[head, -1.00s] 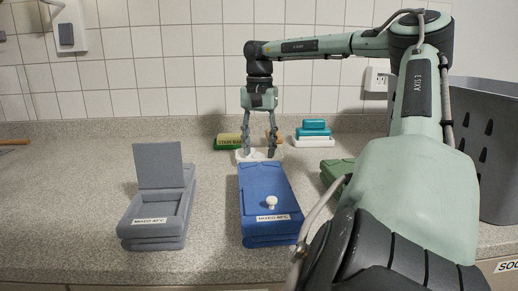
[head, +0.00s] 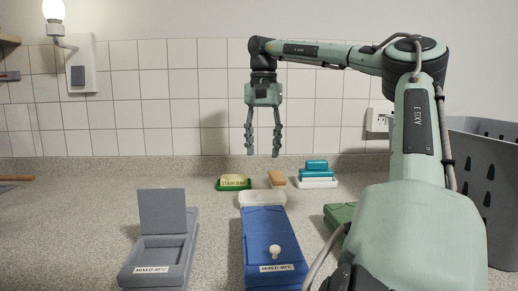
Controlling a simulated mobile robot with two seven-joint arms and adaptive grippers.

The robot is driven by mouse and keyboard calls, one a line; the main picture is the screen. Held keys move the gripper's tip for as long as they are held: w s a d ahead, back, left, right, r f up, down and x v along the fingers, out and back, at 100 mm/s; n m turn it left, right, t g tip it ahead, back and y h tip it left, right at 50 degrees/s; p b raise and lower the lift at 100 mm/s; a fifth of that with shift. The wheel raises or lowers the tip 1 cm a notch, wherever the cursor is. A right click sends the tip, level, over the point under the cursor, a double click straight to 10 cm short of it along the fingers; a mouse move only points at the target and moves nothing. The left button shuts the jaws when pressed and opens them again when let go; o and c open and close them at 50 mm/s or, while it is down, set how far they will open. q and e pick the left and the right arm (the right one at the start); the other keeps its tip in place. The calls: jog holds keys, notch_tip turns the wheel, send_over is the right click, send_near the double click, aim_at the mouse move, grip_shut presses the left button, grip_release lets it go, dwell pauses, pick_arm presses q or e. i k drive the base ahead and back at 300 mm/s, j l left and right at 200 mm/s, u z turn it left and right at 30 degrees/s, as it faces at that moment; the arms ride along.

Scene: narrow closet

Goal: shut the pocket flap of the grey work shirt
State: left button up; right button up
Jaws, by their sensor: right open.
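The grey work shirt (head: 182,265) lies folded on the counter at the left, labelled "MIXED 40°C". Its pocket flap (head: 162,211) stands up open at the far end of the shallow pocket recess. My right gripper (head: 263,152) points down with its two fingers apart and empty. It is in the air, above and beyond the blue folded garment and to the right of the grey shirt, touching nothing. My left gripper is not in view.
A blue garment (head: 264,230) with a white knob (head: 275,251) lies right of the grey shirt. A green garment (head: 338,214) is partly behind my arm. A grey basket (head: 488,180) is at right.

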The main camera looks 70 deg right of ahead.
aim_at(163, 210)
jog(key=k+j, duration=0.15)
jog(key=j, duration=0.25)
jog(key=k+j, duration=0.15)
jog(key=j, duration=0.25)
jog(key=k+j, duration=0.15)
jog(key=j, duration=0.25)
jog(key=k+j, duration=0.1)
jog(key=j, duration=0.3)
jog(key=k+j, duration=0.15)
jog(key=j, duration=0.2)
